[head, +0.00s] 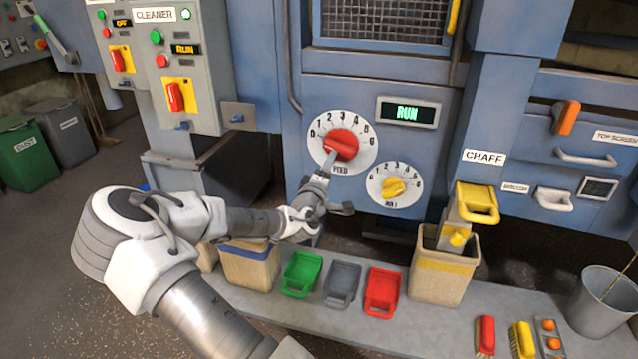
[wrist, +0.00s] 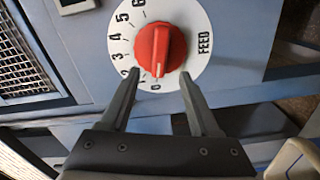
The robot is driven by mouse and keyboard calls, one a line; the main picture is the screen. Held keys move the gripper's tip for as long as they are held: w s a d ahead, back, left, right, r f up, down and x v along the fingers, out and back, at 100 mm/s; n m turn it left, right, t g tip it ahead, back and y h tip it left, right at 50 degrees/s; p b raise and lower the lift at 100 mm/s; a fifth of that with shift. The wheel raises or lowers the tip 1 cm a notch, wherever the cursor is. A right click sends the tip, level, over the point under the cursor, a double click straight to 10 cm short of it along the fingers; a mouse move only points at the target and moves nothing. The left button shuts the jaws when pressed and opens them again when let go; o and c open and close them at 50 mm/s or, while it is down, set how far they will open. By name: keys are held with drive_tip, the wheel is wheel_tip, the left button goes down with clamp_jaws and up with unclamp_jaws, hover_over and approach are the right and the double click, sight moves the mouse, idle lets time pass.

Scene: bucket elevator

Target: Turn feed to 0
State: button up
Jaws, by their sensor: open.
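The feed dial (head: 362,157) is a white disc numbered 0 to 6 with a red knob (head: 341,144) at its centre, on the blue machine panel. In the wrist view the dial (wrist: 198,22) appears turned on its side, with FEED at the right. The red knob (wrist: 160,48) has its ridge nearly upright there, and a pale mark at its lower end lies near the 0. My gripper (wrist: 160,76) is open, its two fingertips at the lower left and lower right of the knob. I cannot tell whether they touch it. In the head view my gripper (head: 327,168) reaches the dial from below.
A smaller dial with a yellow knob (head: 394,188) sits at lower right of the feed dial. Below, a bench (head: 350,325) carries coloured scoops, a chaff box (head: 437,280) and brushes. The cleaner control box (head: 170,75) is at left.

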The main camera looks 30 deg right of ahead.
drive_tip(key=p+v, duration=0.1)
drive_tip(key=v, duration=0.8)
drive_tip(key=shift+s+a, duration=0.15)
drive_tip(key=shift+s, duration=0.05)
